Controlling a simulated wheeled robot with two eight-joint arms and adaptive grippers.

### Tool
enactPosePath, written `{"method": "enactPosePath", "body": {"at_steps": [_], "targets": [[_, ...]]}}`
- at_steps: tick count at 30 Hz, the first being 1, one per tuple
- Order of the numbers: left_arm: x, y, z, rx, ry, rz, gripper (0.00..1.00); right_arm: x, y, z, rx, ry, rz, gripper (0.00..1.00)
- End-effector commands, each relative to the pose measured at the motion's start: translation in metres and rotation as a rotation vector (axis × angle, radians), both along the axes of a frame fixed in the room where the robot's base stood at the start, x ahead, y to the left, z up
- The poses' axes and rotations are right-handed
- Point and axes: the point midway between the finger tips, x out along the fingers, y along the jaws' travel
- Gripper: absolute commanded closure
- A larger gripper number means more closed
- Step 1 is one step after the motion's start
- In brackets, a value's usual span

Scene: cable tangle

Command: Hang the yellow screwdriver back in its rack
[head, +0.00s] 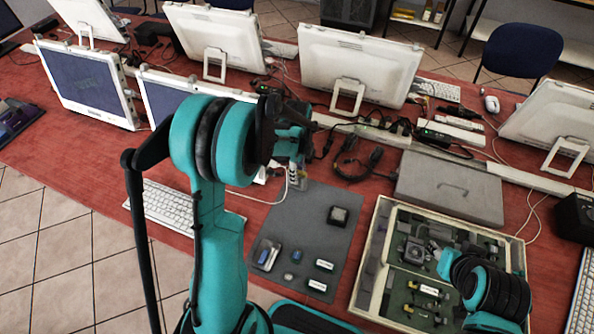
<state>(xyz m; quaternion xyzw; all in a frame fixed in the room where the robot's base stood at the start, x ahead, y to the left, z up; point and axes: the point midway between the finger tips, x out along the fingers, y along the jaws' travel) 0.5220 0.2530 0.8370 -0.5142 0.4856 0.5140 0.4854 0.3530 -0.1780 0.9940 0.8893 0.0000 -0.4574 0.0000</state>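I cannot make out the yellow screwdriver or its rack for certain in the head view. My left gripper (298,172) is above the far end of a dark grey mat (310,228), partly behind my own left arm. Its fingers are too small and overlapped to show whether they are open or shut, or whether they hold anything. My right arm reaches over a pale-rimmed open tray (376,222) at the lower right. Its gripper is mostly hidden by the wrist, so its state is unclear. Small parts, some with yellowish spots, lie in the tray.
Several small items lie on the mat, including a dark square block (338,216). A closed grey case (450,188) lies beyond the tray. Monitors (360,65), black cables (352,172) and a white keyboard (170,206) crowd the red table (80,165).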

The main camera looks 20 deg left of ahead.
Motion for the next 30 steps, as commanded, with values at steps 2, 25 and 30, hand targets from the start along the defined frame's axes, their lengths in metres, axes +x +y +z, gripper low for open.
{"method": "enactPosePath", "body": {"at_steps": [2, 25, 30], "targets": [[0.0, 0.0, 0.002, 0.0, 0.0, 0.0, 0.63, 0.0, 0.0, 0.0, 0.0, 0.0, 0.0, 0.6], [0.0, 0.0, 0.119, 0.0, 0.0, 0.0, 0.63, 0.0, 0.0, 0.0, 0.0, 0.0, 0.0, 0.6], [0.0, 0.0, 0.12, 0.0, 0.0, 0.0, 0.63, 0.0, 0.0, 0.0, 0.0, 0.0, 0.0, 0.6]]}}
